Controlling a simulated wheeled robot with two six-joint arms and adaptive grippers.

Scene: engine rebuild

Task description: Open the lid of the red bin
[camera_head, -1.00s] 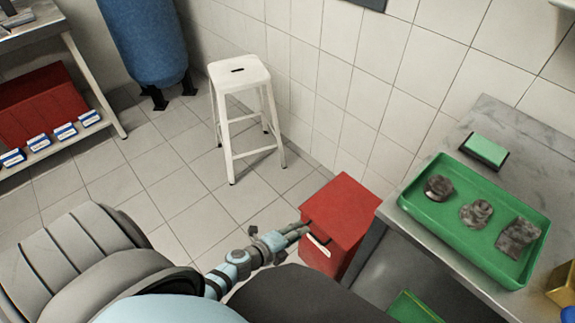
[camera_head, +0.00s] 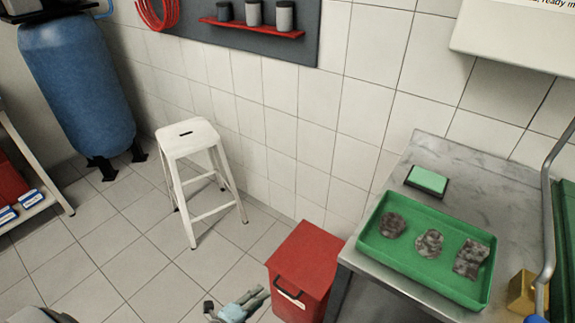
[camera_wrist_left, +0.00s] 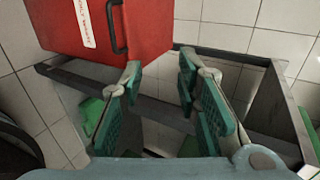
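The red bin (camera_head: 308,262) stands on the floor at the left end of the metal bench, with its lid closed down flat. A dark handle (camera_head: 290,291) and a pale label are on its front. In the left wrist view the bin (camera_wrist_left: 155,28) fills the upper left, with the handle (camera_wrist_left: 118,28) and white label showing. My left gripper (camera_head: 258,296) is just left of the handle in the head view. It is open (camera_wrist_left: 160,80), its teal-padded fingers apart with nothing between them. Contact with the bin cannot be told. My right gripper is not in view.
The metal bench (camera_head: 440,150) is close on the bin's right and carries a green tray (camera_head: 375,245) with dirty metal parts. A white stool (camera_head: 188,137) stands behind, to the left. The tiled wall is behind the bin; floor to its left is clear.

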